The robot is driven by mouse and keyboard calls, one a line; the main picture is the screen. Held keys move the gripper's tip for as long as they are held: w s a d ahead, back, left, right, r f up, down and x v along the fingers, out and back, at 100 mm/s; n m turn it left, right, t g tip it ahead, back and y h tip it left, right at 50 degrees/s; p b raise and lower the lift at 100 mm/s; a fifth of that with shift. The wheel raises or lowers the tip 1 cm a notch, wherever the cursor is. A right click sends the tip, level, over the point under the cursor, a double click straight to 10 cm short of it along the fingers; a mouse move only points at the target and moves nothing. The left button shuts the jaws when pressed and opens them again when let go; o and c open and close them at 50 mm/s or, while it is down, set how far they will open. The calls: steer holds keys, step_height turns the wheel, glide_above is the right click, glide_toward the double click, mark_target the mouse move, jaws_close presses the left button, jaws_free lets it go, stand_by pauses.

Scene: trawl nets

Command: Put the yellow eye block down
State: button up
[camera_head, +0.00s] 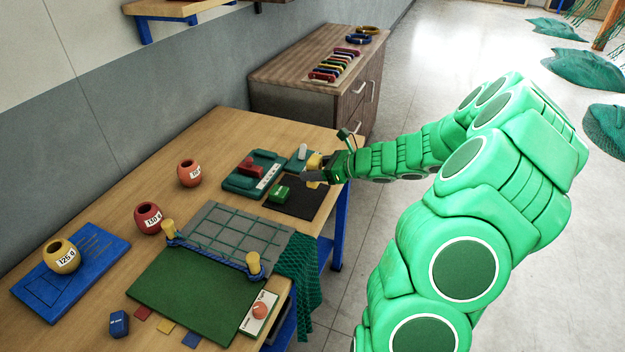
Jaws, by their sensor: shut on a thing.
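My gripper (313,174) is at the right end of the wooden table, close to the far side of a black mat. It is shut on the yellow eye block (315,161), which shows just behind the dark fingers. Part of the block is hidden by the gripper. I cannot tell whether the block touches the surface below. A green block (281,193) rests on the black mat (300,207), to the left of the gripper.
A green tray (240,183) with a red part lies left of the mat. A grey net board (225,232) with yellow posts stands nearer. Several labelled round pots, one of them red (148,217), stand at left. A wooden cabinet (290,75) is behind the table.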

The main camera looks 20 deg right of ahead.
steer(key=shift+w+d+f, duration=0.1)
steer(key=shift+w+f, duration=0.5)
steer(key=shift+f, duration=0.2)
steer(key=shift+w+d+f, duration=0.1)
steer(key=shift+w+f, duration=0.5)
steer(key=shift+f, duration=1.55)
steer(key=shift+f, duration=0.1)
steer(key=o, duration=1.1)
